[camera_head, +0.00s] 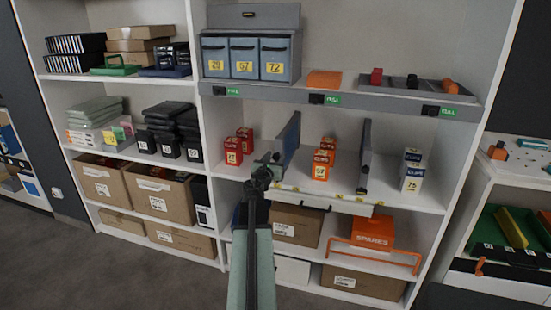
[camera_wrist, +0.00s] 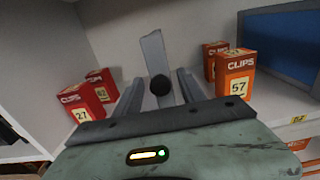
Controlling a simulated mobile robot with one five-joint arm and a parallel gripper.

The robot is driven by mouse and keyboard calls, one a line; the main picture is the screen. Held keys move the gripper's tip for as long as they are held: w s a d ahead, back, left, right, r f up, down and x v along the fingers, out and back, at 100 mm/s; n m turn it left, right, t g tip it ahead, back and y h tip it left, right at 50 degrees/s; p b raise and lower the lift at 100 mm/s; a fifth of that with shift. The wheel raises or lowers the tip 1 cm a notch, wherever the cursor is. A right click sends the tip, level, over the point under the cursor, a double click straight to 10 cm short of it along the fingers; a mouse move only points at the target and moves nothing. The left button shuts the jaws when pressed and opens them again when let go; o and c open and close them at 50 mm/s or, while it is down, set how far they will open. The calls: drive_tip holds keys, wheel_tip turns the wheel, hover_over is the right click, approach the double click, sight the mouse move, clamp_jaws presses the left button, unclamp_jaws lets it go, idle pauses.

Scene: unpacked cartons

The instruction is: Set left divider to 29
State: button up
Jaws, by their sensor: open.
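The left divider (camera_head: 288,142) is an upright blue-grey panel on the middle shelf, between red boxes (camera_head: 233,150) and orange CLIPS boxes (camera_head: 321,166). In the wrist view the divider (camera_wrist: 154,52) stands edge-on, with a round black knob (camera_wrist: 160,85) low on its front. My gripper (camera_head: 262,174) is at the shelf front, by the divider's lower front. In the wrist view my gripper (camera_wrist: 160,92) is open, its fingers appearing on either side of the knob; contact cannot be told. The number 29 cannot be read on the shelf edge.
The right divider (camera_head: 364,156) stands between the orange boxes and white boxes labelled 75 (camera_head: 411,172). Red boxes (camera_wrist: 80,106), one labelled 27, are left of my fingers. An orange box labelled 57 (camera_wrist: 235,76) is to the right. Yellow tags (camera_head: 330,197) line the shelf front.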

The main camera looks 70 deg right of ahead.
drive_tip(key=shift+d, duration=0.35)
clamp_jaws()
drive_tip(key=shift+a, duration=0.1)
idle(1.1)
